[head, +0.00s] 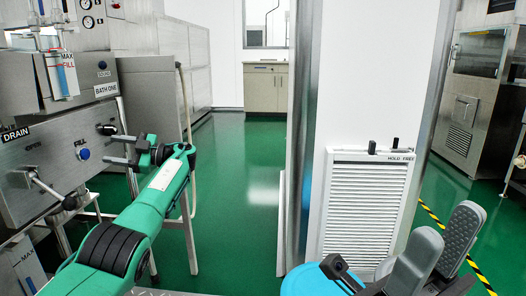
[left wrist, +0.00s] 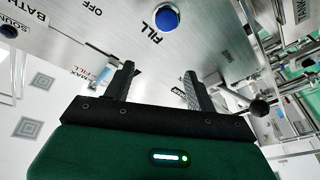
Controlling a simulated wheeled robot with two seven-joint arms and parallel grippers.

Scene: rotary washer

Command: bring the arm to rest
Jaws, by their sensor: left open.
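My left gripper (head: 116,150) is at the end of my green arm, in front of the steel washer panel (head: 30,165) at the left. Its fingers are apart with nothing between them. In the left wrist view the open fingers (left wrist: 158,75) point toward the panel, near the blue FILL button (left wrist: 167,18). I cannot tell if they touch the panel. A lever with a black knob (head: 70,202) sticks out below and left of the gripper; its knob also shows in the left wrist view (left wrist: 261,107). My right gripper (head: 440,246) is at the lower right, its grey fingers apart and empty.
A blue button (head: 83,153) and a dark knob (head: 106,129) sit on the panel. A pale hose (head: 188,130) hangs beyond my left arm. A white column with a louvred panel (head: 366,205) stands ahead of my right gripper. Green floor (head: 235,180) is clear between.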

